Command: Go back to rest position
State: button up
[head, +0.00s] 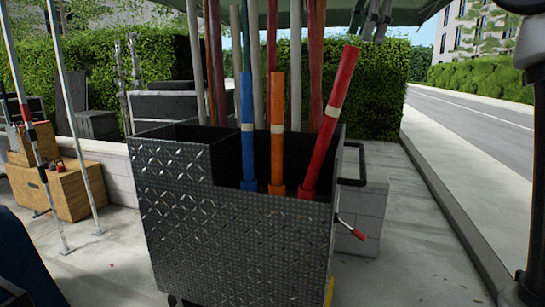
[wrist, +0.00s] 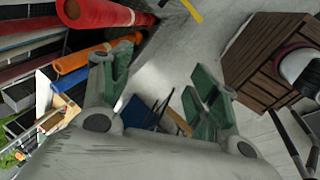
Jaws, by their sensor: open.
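My gripper (wrist: 160,84) is open in the wrist view, its two green-padded fingers spread apart with nothing held between them. Grey paving shows beyond the fingers. In the wrist view a red pole (wrist: 100,14), an orange pole (wrist: 75,62) and a blue pole (wrist: 62,83) lie to the left of the gripper, apart from its pads as far as I can tell. My gripper does not show in the head view.
A diamond-plate cart (head: 235,240) stands centre in the head view, holding a blue pole (head: 247,125), an orange pole (head: 277,130) and a leaning red pole (head: 330,125). Cardboard boxes (head: 75,190) sit left. Paving (head: 410,250) is clear right. A slatted wooden box (wrist: 262,58) stands right in the wrist view.

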jog(key=s+d+f+m, duration=0.1)
jog(key=d+f+m, duration=0.1)
jog(key=f+m, duration=0.5)
jog(key=s+d+f+m, duration=0.2)
jog(key=f+m, duration=0.3)
jog(key=f, duration=0.4)
jog(key=s+d+f+m, duration=0.3)
jog(key=s+d+f, duration=0.2)
jog(key=s+f, duration=0.4)
jog(key=s+d+f+m+h, duration=0.1)
jog(key=s+d+f+m, duration=0.3)
jog(key=s+f, duration=0.5)
jog(key=s+d, duration=0.1)
jog(key=s, duration=0.5)
jog(key=shift+d+t, duration=0.3)
jog(key=shift+t, duration=0.1)
jog(key=shift+c, duration=0.4)
